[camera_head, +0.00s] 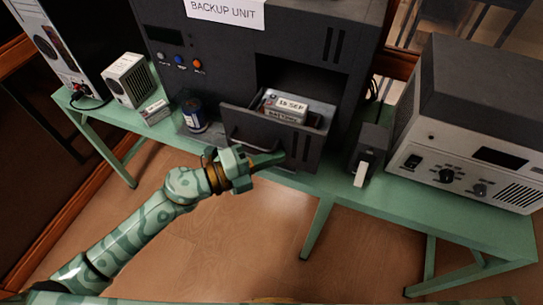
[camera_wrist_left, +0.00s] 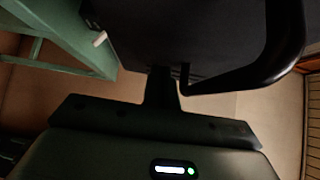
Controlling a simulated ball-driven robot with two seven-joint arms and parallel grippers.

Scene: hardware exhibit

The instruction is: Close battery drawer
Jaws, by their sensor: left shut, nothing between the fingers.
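The battery drawer (camera_head: 304,150) sticks out of the dark backup unit (camera_head: 215,65) in the head view, with its dark front panel and handle facing me. A labelled battery (camera_head: 285,108) lies inside it. My left gripper (camera_head: 278,158) is shut and empty, with its fingertips in front of the lower part of the drawer front. I cannot tell whether they touch it. In the left wrist view the shut fingers (camera_wrist_left: 161,88) point at the dark drawer front (camera_wrist_left: 185,35), and a curved black handle (camera_wrist_left: 290,45) shows on the right. My right gripper is out of view.
The unit stands on a green table (camera_head: 350,195). A blue can (camera_head: 194,116) and a small box (camera_head: 155,112) stand left of the drawer. A small black device (camera_head: 370,150) and a large grey instrument (camera_head: 465,130) stand to the right. Open floor lies in front.

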